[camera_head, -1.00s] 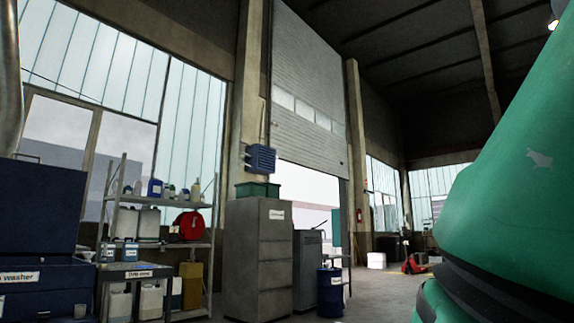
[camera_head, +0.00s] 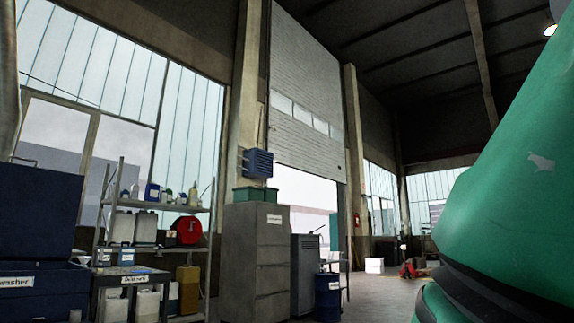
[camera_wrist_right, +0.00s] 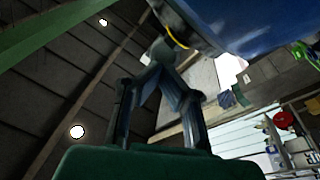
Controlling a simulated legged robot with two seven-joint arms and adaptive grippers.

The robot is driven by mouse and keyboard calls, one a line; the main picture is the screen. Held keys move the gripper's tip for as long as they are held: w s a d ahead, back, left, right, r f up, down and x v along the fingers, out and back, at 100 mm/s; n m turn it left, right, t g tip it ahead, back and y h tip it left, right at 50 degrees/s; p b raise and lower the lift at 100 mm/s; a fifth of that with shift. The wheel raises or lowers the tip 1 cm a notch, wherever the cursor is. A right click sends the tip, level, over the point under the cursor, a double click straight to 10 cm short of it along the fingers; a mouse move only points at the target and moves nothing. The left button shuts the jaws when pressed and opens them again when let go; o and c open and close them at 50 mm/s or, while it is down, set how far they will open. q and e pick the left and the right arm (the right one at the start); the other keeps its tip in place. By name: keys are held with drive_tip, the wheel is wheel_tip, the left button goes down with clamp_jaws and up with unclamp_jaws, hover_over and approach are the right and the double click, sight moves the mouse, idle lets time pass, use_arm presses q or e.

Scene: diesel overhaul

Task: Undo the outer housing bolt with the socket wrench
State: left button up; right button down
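Neither the outer housing bolt nor the socket wrench can be made out in these views. My right gripper (camera_wrist_right: 161,68) shows in the right wrist view, with its two dark fingers leaning towards each other. A dark, blurred shape lies at or behind the fingertips, and I cannot tell whether it is held. My left gripper is not in view.
A blue body (camera_wrist_right: 255,22) with a yellow line is close above the right gripper. In the head view, a shelf (camera_head: 150,205) with jugs, a grey cabinet (camera_head: 255,262) and a blue drum (camera_head: 328,294) stand away. A red pallet truck (camera_head: 410,269) is far back.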

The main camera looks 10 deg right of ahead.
drive_tip(key=f, duration=0.3)
drive_tip(key=shift+s+a+f+t+b, duration=0.1)
drive_tip(key=shift+a+t+b, duration=0.2)
drive_tip(key=shift+r, duration=0.2)
drive_tip(key=shift+s+a+r, duration=0.1)
drive_tip(key=shift+a+r, duration=0.05)
drive_tip(key=shift+r, duration=0.4)
drive_tip(key=shift+f, duration=0.1)
